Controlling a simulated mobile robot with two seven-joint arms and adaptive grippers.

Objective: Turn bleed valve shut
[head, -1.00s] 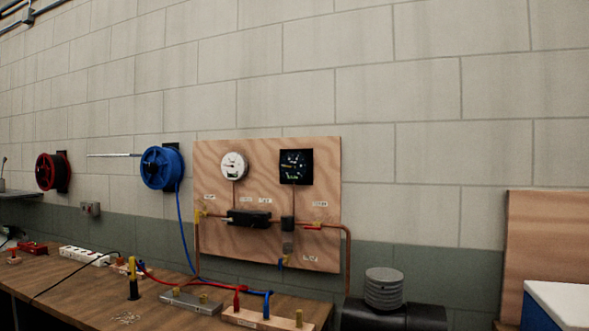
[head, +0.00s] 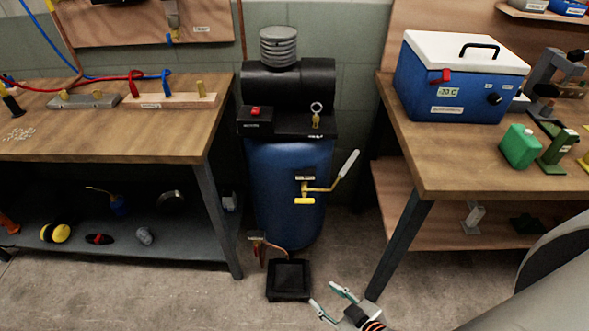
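Several valves show, and I cannot read their labels to tell which is the bleed valve. A small blue-handled valve (head: 170,37) hangs at the bottom of the wooden wall panel (head: 105,22). A yellow valve with a long grey-tipped lever (head: 335,178) sits on the front of the blue compressor tank (head: 285,215), its lever slanting up to the right. A small tagged fitting with a copper pipe (head: 268,246) is at the tank's foot. My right gripper (head: 323,296) is low at the bottom edge, fingers spread and empty, touching no valve. My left gripper is not in view.
A black tray (head: 289,280) lies on the floor before the tank. A wooden bench (head: 110,140) stands left, another (head: 450,165) right with a blue cooler (head: 457,85).

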